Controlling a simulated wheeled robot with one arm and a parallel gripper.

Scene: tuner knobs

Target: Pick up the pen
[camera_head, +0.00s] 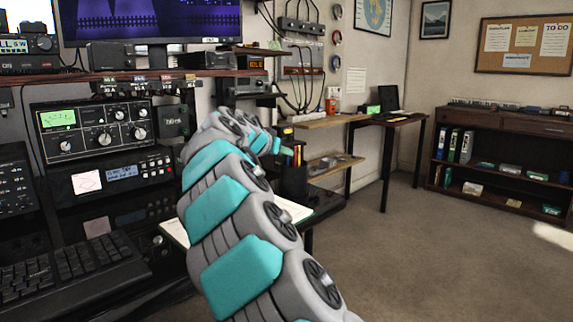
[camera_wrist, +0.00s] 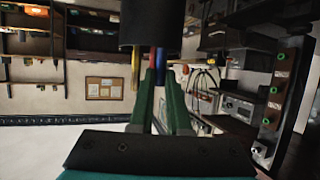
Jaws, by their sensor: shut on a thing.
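A black pen cup (camera_head: 293,180) stands on the desk just right of my arm in the head view, with several coloured pens (camera_head: 298,156) sticking out. In the wrist view, the cup (camera_wrist: 150,24) appears upside down at the top. The pen's lower part is hidden in the cup.
Radio equipment (camera_head: 98,130) and a keyboard (camera_head: 70,275) fill the left. A white paper pad (camera_head: 175,232) lies under my arm. Wooden shelves (camera_head: 335,163) stand behind the cup. The floor (camera_head: 420,250) at right is open, with a dark bookcase (camera_head: 500,165) beyond.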

